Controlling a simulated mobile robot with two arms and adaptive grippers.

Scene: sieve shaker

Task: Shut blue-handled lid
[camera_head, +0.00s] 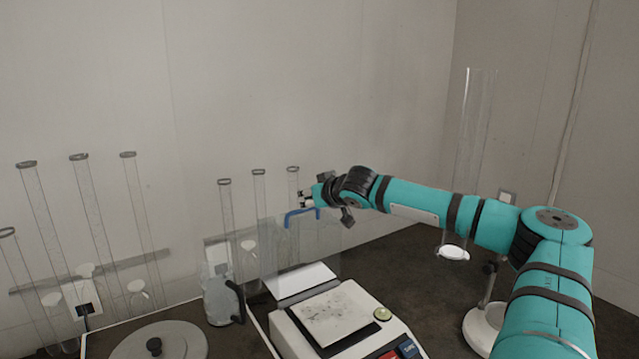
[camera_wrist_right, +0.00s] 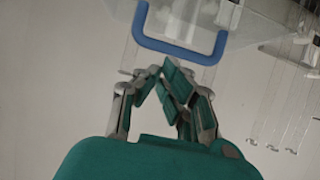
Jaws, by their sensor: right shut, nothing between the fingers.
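The clear lid (camera_head: 318,245) stands raised, roughly upright, at the back of the white bench device (camera_head: 288,335). Its blue U-shaped handle (camera_head: 289,219) is at the top edge. In the right wrist view the blue handle (camera_wrist_right: 180,47) is just ahead of my fingertips, with the clear panel beyond it. My right gripper (camera_head: 306,198) is at the handle's upper right in the head view; its fingers (camera_wrist_right: 171,72) are shut and empty. I cannot tell whether they touch the handle. My left gripper is not in view.
The device has a flat light plate (camera_head: 335,312) on top. A glass flask with a dark handle (camera_head: 220,298) stands left of it. Several tall glass cylinders (camera_head: 145,215) line the wall. A grey round disc with a black knob (camera_head: 180,345) is at front left. A white-based stand (camera_head: 482,325) is at right.

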